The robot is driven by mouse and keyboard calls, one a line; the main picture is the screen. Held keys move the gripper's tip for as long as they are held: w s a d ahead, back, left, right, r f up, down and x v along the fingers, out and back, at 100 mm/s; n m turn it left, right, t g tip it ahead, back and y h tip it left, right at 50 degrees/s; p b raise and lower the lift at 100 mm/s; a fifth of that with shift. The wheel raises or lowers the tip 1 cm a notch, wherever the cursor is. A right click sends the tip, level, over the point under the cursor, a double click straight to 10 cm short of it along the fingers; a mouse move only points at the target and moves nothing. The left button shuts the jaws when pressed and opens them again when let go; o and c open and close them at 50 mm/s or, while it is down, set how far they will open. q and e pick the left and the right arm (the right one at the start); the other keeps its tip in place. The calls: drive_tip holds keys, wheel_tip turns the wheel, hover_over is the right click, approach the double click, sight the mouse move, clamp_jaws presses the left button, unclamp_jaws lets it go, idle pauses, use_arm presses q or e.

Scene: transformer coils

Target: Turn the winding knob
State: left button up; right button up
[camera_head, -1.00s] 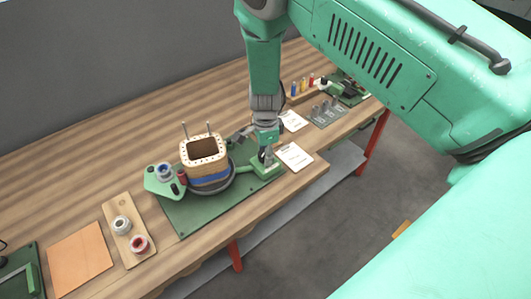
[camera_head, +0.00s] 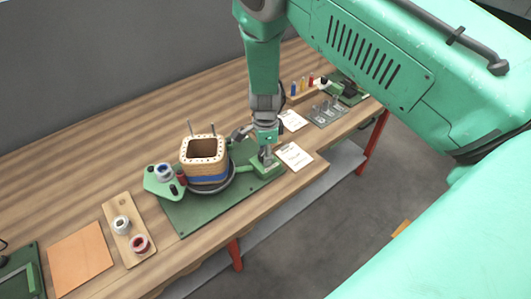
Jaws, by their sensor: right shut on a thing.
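The winding machine stands on a green base plate (camera_head: 210,211) on the wooden bench. A square coil former (camera_head: 205,158) with a blue band sits on its round turntable. To the right of it is a green block (camera_head: 268,171), where the winding knob appears to be; the knob itself is small and mostly hidden by my gripper. My right gripper (camera_head: 265,153) comes down from above over this block. It is shut on what looks like the knob. My left gripper is out of view.
A wooden board (camera_head: 122,215) with two wire spools and an orange mat (camera_head: 80,259) lie at the left. White cards (camera_head: 294,156) lie right of the machine near the bench edge. A grey pegged plate (camera_head: 327,112) stands further right.

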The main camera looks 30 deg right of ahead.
drive_tip(key=shift+w+r, duration=0.1)
drive_tip(key=shift+w, duration=0.2)
idle(0.9)
drive_tip(key=o, duration=1.1)
drive_tip(key=shift+o, duration=0.2)
drive_tip(key=shift+a, duration=0.1)
drive_tip(key=shift+s, duration=0.1)
wheel_tip(320, 180, up, 12)
